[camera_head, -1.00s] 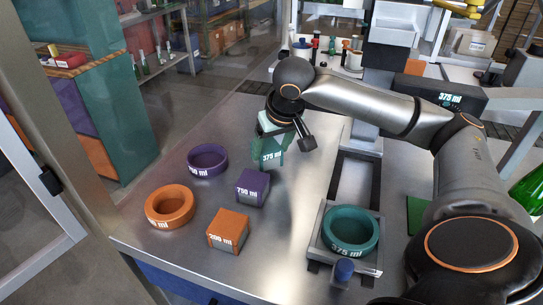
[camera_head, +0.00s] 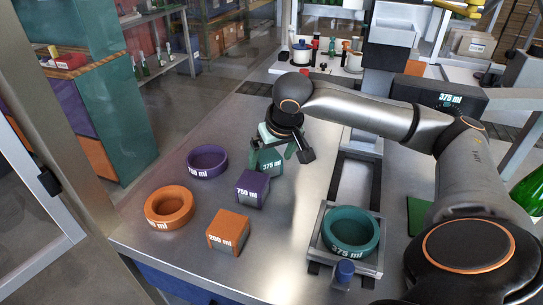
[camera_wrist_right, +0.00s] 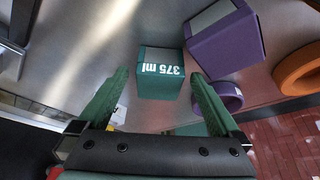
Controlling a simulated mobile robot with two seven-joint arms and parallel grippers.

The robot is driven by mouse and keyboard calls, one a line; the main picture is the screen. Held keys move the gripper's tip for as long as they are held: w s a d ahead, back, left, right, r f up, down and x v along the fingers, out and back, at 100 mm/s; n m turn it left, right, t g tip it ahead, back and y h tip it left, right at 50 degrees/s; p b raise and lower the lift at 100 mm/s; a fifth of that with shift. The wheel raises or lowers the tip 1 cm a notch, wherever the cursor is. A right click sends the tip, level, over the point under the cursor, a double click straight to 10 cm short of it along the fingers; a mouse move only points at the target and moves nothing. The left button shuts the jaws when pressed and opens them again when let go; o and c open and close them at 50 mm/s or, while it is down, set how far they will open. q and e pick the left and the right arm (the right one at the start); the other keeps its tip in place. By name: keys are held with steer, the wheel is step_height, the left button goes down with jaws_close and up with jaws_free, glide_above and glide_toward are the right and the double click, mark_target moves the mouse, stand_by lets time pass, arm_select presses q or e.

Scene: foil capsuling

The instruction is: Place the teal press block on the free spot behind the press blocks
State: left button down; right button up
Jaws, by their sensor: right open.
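The teal press block (camera_head: 268,163), marked 375 ml, stands on the steel table behind the purple press block (camera_head: 253,188). The orange press block (camera_head: 228,232) stands nearer the front. My right gripper (camera_head: 287,148) is just above and to the right of the teal block in the head view. In the wrist view the teal block (camera_wrist_right: 159,73) sits beyond the fingertips of my right gripper (camera_wrist_right: 157,82), which are spread wide with nothing between them. The purple block (camera_wrist_right: 224,42) is beside it. My left gripper is out of view.
A purple ring (camera_head: 207,161) and an orange ring (camera_head: 169,207) lie left of the blocks. A teal ring (camera_head: 350,231) sits in the press tray at right. Open table lies between the blocks and the press.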

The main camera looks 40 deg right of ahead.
steer(key=shift+r, duration=0.1)
steer(key=p+v, duration=0.2)
steer(key=v, duration=1)
